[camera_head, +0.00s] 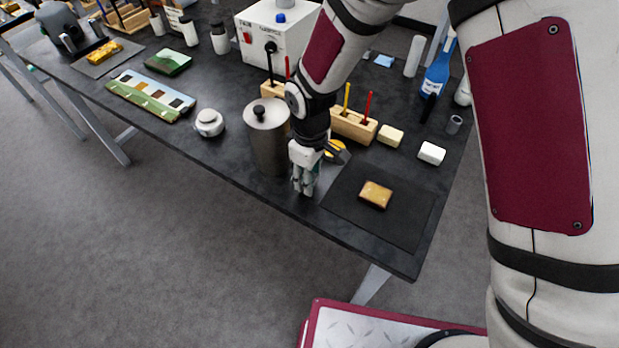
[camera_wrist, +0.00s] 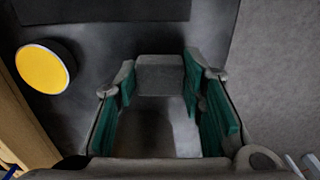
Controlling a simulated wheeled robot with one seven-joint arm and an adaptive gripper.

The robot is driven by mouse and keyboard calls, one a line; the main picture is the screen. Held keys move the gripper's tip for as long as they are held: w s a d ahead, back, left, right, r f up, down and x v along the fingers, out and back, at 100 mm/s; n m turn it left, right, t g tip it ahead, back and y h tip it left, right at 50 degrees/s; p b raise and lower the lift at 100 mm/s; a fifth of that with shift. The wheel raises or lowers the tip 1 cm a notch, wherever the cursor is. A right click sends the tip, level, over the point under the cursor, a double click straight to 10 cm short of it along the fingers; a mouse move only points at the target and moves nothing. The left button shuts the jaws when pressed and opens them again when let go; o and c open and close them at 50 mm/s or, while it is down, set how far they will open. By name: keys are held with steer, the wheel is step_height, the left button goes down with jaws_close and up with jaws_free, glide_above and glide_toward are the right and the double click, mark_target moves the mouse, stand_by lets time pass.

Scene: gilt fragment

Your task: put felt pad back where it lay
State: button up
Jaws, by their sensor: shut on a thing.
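My gripper (camera_head: 305,186) points down near the front edge of the table, between a steel canister and a dark mat. In the wrist view, my gripper (camera_wrist: 157,88) has its green-lined fingers on either side of a plain grey block, which I take to be the felt pad (camera_wrist: 160,78). It is shut on this block. In the head view the fingers hide the held piece, and I cannot tell whether it touches the table. The spot where the pad lay is not marked in either view.
The steel canister (camera_head: 268,145) stands close left of my gripper. The dark mat (camera_head: 410,222) with a gilt fragment (camera_head: 376,194) lies to its right. A yellow disc (camera_wrist: 45,66) and a wooden pencil block (camera_head: 352,126) are behind. The table's front edge is very near.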

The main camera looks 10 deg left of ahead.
steer(key=shift+f, duration=0.75)
steer(key=shift+f, duration=0.1)
steer(key=o, duration=1.1)
step_height(320, 180, up, 12)
steer(key=b, duration=0.1)
